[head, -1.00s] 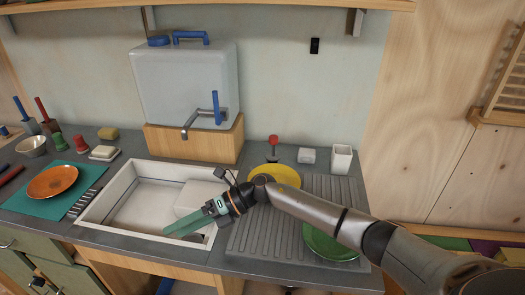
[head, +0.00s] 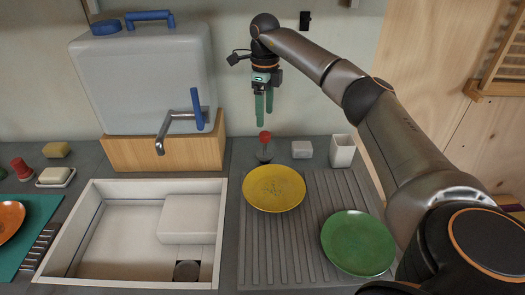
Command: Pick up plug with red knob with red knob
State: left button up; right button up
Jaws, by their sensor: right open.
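The plug with the red knob (head: 264,138) stands upright on the counter behind the yellow plate, its red knob on top and a dark base below. My right gripper (head: 264,118) points down just above the red knob, with its two green fingers apart and nothing between them. The fingertips look close to the knob, but I cannot tell the exact gap. My left gripper is not in view.
A yellow plate (head: 273,188) and a green plate (head: 358,243) lie on the ridged drainboard (head: 270,250). A white cup (head: 342,151) and a small white block (head: 302,149) stand right of the plug. The sink (head: 120,235) and water tank (head: 145,75) are left.

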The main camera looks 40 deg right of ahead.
aim_at(265, 133)
jog(key=f, duration=0.8)
jog(key=shift+w+d+f+p, duration=0.2)
jog(key=shift+d+p, duration=0.05)
jog(key=shift+p, duration=0.1)
grip_shut()
dwell(1.0)
